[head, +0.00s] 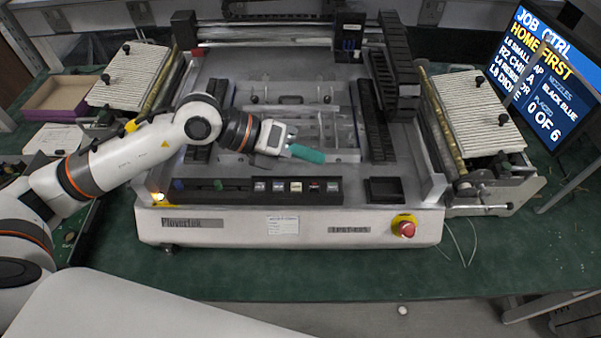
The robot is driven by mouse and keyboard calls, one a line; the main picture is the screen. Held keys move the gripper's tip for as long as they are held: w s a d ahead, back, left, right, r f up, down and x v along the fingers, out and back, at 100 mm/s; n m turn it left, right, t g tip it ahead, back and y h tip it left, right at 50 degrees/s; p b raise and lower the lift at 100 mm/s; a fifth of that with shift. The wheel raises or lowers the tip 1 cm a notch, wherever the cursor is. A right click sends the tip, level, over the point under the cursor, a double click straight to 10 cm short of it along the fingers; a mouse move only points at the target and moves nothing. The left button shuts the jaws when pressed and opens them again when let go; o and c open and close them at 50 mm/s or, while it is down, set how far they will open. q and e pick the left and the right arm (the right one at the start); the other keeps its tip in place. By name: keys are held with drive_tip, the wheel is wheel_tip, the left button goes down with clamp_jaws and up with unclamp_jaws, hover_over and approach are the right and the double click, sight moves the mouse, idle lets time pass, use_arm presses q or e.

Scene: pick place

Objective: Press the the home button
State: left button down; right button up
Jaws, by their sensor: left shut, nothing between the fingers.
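The button row sits on a dark strip (245,192) along the front of the pick-and-place machine (230,228). Several small buttons (296,187) show there, one of them pale yellow and one red. Their labels are too small to read, so I cannot tell which is the home button. My left gripper (312,154) comes in from the left over the machine. Its teal fingers are shut and empty, pointing right, above and behind the button row in the picture and apart from it. My right gripper is out of view.
A red emergency stop (406,229) on a yellow base sits at the front right. Feeder banks stand left (128,75) and right (475,108). A monitor (545,75) reads "HOME FIRST" and "0 OF 6". The gantry (398,65) is at the back. The green bench (330,285) is mostly clear in front.

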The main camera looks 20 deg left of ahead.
use_arm(q)
drive_tip(key=a+y, duration=0.1)
drive_tip(key=w+a+f+y, duration=0.1)
drive_tip(key=a, duration=0.1)
drive_tip(key=w+a+f+y, duration=0.1)
drive_tip(key=shift+a, duration=0.25)
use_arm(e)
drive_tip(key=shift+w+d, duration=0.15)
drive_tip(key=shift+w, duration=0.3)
use_arm(q)
drive_tip(key=shift+w, duration=0.1)
drive_tip(key=b, duration=0.5)
hover_over(296, 188)
drive_tip(key=a, duration=0.1)
wheel_tip(296, 188, down, 7)
drive_tip(key=shift+a+f, duration=0.15)
drive_tip(key=shift+f, duration=0.05)
drive_tip(key=shift+f+b, duration=0.65)
drive_tip(key=shift+f, duration=0.1)
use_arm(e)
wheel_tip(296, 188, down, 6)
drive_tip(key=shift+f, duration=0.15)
use_arm(q)
drive_tip(key=shift+r, duration=0.1)
